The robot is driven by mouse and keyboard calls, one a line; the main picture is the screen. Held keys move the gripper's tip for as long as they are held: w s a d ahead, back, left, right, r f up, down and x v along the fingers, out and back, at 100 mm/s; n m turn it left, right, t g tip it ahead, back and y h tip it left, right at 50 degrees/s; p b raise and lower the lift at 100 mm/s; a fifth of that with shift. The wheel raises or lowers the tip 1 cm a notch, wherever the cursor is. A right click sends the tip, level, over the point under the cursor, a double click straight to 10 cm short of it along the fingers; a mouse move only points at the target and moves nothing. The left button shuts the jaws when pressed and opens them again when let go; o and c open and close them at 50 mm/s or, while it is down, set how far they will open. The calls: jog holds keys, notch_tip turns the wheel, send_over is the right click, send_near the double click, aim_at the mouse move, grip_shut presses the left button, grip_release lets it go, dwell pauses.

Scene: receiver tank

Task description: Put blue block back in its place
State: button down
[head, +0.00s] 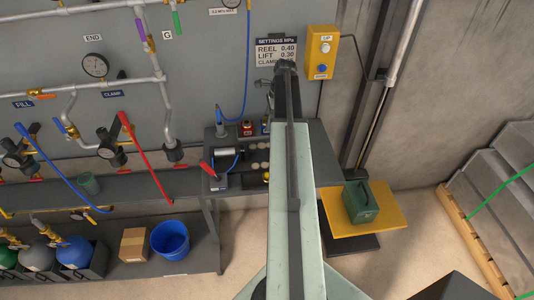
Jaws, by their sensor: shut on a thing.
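My arm reaches away from me over the bench, and my gripper (284,68) is at its dark far end, in front of the wall just below the settings sign. The fingers are small and mostly hidden by the arm. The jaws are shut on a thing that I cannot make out. A small, partly covered blue thing (265,128) shows at the arm's left edge on the bench, beside a small red block (247,129). I cannot tell whether it is the blue block, or whether it touches my gripper.
The grey bench (333,160) runs along the wall. A red-handled device (210,171) stands on it, left of my arm. A green case (360,202) sits on a yellow platform (385,217) to the right. A blue bucket (170,240) is on the lower shelf.

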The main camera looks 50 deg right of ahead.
jog(key=shift+f, duration=0.15)
jog(key=c, duration=0.7)
grip_release()
jog(key=shift+o, duration=0.2)
notch_tip(320, 180, up, 10)
jog(key=p, duration=1)
